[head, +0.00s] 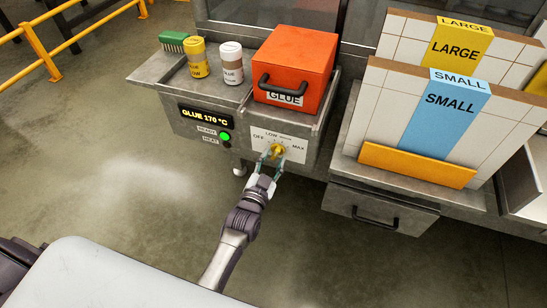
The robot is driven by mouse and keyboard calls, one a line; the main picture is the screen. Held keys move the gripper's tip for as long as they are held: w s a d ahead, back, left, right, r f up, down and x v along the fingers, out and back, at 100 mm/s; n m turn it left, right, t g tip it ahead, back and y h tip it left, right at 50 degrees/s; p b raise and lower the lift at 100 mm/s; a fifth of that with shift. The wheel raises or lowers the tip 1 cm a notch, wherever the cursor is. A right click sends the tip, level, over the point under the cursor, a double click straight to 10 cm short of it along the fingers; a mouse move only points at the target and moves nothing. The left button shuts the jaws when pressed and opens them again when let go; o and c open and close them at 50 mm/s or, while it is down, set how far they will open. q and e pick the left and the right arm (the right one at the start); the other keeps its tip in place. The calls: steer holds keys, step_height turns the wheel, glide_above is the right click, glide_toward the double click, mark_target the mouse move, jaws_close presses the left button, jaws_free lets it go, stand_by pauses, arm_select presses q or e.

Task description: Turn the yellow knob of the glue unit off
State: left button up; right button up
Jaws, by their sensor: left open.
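The glue unit (185,125) is a grey metal box with a display reading GLUE 170 °C and a lit green lamp. Its yellow knob (277,150) sits on a white dial plate (297,148) marked OFF, LOW and MAX. My left gripper (272,161) is open at the knob, with its fingers on either side of it. I cannot tell whether the fingers touch it. The knob's exact pointing direction is too small to read. My right gripper is not in view.
An orange GLUE box (292,62) with a black handle, a white canister (231,63), a yellow canister (197,57) and a green brush (173,40) stand on the unit. Panels marked LARGE and SMALL (436,125) stand at right, above a drawer (378,208). The floor at left is clear.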

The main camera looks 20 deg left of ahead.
arm_select(q)
steer(key=shift+w, duration=0.5)
jaws_close()
